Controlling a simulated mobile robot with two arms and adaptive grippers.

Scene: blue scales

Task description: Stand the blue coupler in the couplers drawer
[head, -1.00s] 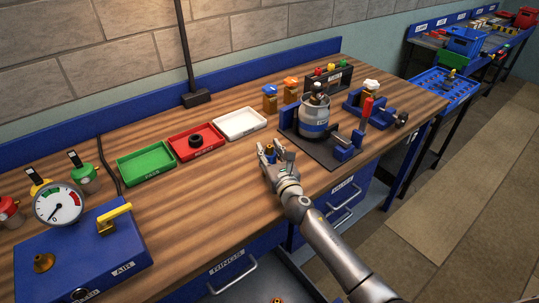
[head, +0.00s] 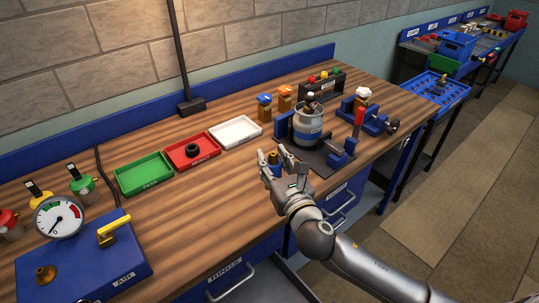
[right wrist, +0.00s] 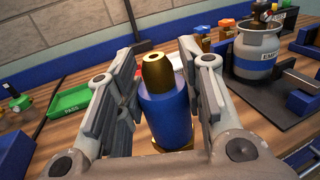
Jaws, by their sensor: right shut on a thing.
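My right gripper (head: 270,162) is shut on the blue coupler (right wrist: 168,112), a blue cylinder with a brass tip. The coupler stands about upright between the fingers in the right wrist view, and a bit of brass shows at its lower end. In the head view the coupler (head: 275,159) is mostly hidden by the fingers, over the front part of the bench. One drawer front (head: 226,272) below the bench has a label that seems to read RINGS; another (head: 337,192) is partly behind my arm. I cannot make out which is the couplers drawer. My left gripper is not in view.
A grey keg (head: 308,127) stands on a dark mat right of the gripper, near blue clamps. Green (head: 144,174), red (head: 193,151) and white (head: 235,132) trays lie behind. A blue AIR box (head: 80,265) with a gauge is at left. The bench between is clear.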

